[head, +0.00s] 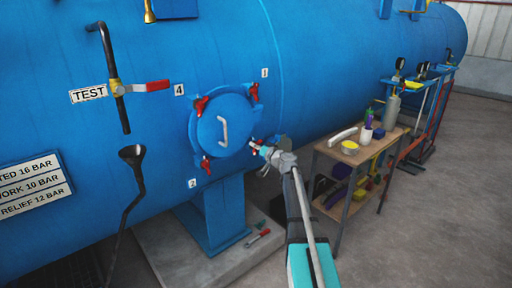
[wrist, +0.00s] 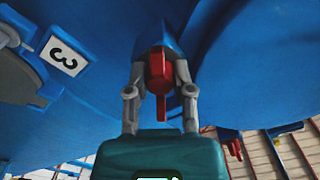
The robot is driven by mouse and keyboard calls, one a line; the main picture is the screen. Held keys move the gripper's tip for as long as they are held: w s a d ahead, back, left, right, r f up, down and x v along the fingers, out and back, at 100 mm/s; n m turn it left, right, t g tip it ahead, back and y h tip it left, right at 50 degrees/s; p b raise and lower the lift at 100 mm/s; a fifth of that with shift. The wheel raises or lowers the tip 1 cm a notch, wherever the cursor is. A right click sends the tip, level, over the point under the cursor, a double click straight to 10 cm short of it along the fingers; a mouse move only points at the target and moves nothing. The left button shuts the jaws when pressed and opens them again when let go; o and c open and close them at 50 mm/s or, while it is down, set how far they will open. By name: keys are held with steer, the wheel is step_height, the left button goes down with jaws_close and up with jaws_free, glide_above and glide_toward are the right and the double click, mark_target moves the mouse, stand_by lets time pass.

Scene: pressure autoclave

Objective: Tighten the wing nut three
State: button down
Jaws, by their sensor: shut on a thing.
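The round blue hatch cover (head: 218,122) with a pale handle is on the side of the blue vessel. Wing nut three is the red nut (wrist: 160,70) between my fingers, in the wrist view beside the plate marked 3 (wrist: 63,55). My gripper (wrist: 160,80) is shut on this nut, a finger on each side. In the head view my gripper (head: 262,152) is at the lower right edge of the cover, and a bit of red of the nut (head: 254,142) shows at its tip. The label 3 is hidden there.
Other red wing nuts sit at the upper left (head: 200,105), upper right (head: 254,92) and lower left (head: 206,165) of the cover. A test valve (head: 117,87) is at left. A small table (head: 345,158) with bottles stands right of my arm. A tool lies on the plinth (head: 258,238).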

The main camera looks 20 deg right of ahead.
steer(key=m, duration=1.4)
steer(key=shift+f, duration=0.1)
steer(key=m, duration=0.7)
steer(key=shift+m, duration=0.3)
steer(key=m, duration=0.3)
steer(key=shift+m, duration=0.3)
steer(key=m, duration=0.3)
steer(key=shift+m, duration=0.3)
steer(key=shift+c, duration=2.4)
jaws_free()
steer(key=shift+f, duration=0.1)
